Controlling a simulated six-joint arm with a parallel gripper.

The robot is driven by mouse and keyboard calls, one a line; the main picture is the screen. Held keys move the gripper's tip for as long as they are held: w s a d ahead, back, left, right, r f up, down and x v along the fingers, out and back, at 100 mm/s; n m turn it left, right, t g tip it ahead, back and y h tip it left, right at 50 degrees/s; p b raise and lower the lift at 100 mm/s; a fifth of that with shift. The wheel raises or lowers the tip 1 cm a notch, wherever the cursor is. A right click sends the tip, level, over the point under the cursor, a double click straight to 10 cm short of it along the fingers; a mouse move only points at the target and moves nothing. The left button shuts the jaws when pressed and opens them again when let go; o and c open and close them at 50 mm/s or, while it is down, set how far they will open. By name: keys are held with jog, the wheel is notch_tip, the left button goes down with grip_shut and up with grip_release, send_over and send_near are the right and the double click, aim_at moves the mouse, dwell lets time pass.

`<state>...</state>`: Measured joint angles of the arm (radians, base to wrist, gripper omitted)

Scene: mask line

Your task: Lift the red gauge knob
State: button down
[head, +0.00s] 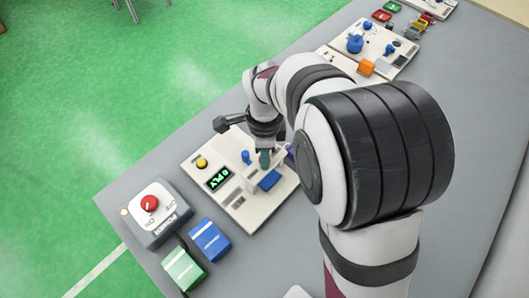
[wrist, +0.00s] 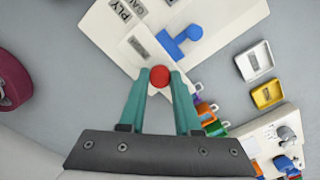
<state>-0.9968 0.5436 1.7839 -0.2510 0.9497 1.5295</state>
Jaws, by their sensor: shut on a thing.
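The red gauge knob (wrist: 159,76) shows in the wrist view as a small round red top between the two teal fingertips. My gripper (wrist: 162,82) is shut on it, with a finger on either side. In the head view my gripper (head: 265,158) is over the back right part of the cream panel (head: 213,206), and the knob is hidden there. In the wrist view the knob appears over the panel's near edge. I cannot tell whether its underside touches the panel.
Blue (head: 210,240) and green (head: 184,268) boxes are in front. Another panel (head: 372,45) lies behind.

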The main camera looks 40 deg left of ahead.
jog(key=shift+r, duration=1.15)
jog(key=c, duration=0.6)
grip_release()
notch_tip(320, 180, up, 16)
jog(key=shift+f, duration=0.15)
jog(key=w+d, duration=0.2)
jog(key=d, duration=1.2)
jog(key=s+d+f+n+y, duration=0.1)
jog(key=s+d+f, duration=0.2)
jog(key=s+d, duration=0.2)
jog(key=s+d+f+n, duration=0.2)
jog(key=s+d, duration=0.4)
jog(key=d, duration=0.5)
jog(key=shift+d+f+y, duration=0.3)
jog(key=shift+f+y, duration=0.1)
jog(key=shift+f, duration=0.5)
